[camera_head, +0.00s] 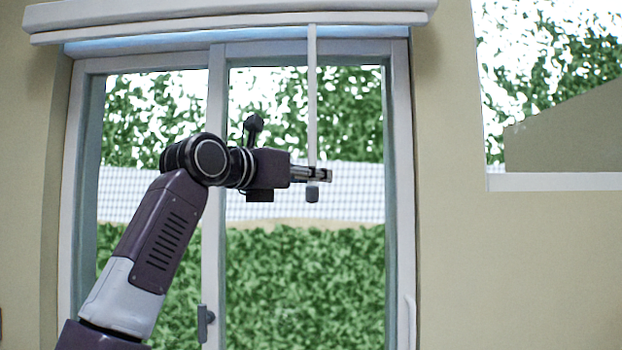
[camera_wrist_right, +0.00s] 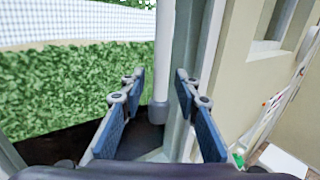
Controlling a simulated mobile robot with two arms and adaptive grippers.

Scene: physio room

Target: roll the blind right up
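The blind's long white housing (camera_head: 235,17) runs across the top of the glazed door. A narrow pale blue strip (camera_head: 150,42) shows under it; I cannot tell whether this is blind fabric. The glass below is uncovered. A white pull rod (camera_head: 312,95) hangs straight down from the housing, with a grey knob at its lower end. My right gripper (camera_head: 319,175) is at the rod just above the knob. In the right wrist view, the blue-padded fingers are open, and the rod (camera_wrist_right: 164,50) passes between or just beyond them, apart from the pads. My left gripper is out of view.
The sliding door's frame (camera_head: 401,200) stands right of the rod, with a handle low down. A beige wall (camera_head: 455,260) and another window are further right. The wrist view also shows a white slanted item (camera_wrist_right: 280,160) at lower right. Hedge and fence are outside.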

